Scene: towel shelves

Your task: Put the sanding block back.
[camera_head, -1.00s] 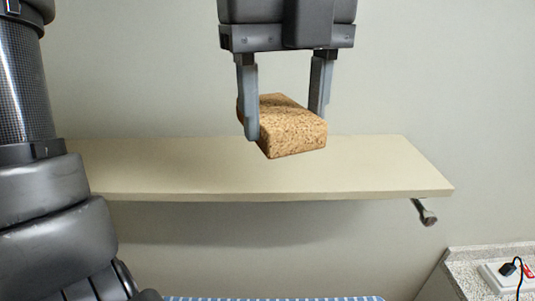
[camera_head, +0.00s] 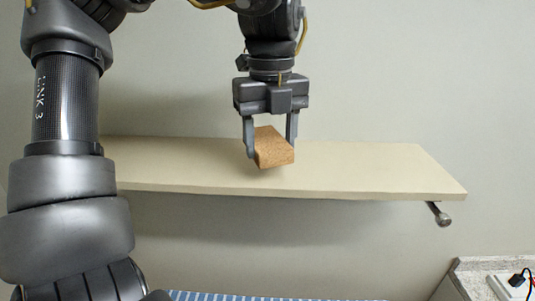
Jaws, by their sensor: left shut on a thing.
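The sanding block (camera_head: 274,148) is a brown, speckled, cork-like block in the middle of the head view. My left gripper (camera_head: 270,145) points down and is shut on it, one finger on each side. The block appears against the pale wooden shelf (camera_head: 380,170) on the wall. A shadow lies on the shelf near the block; I cannot tell whether its underside touches the board. My right gripper is not in view.
The shelf top is bare on both sides of the block. A metal bracket end (camera_head: 439,214) sticks out under its right end. A speckled counter (camera_head: 465,282) with a dark cable is at lower right. A blue striped cloth (camera_head: 230,296) shows at the bottom edge.

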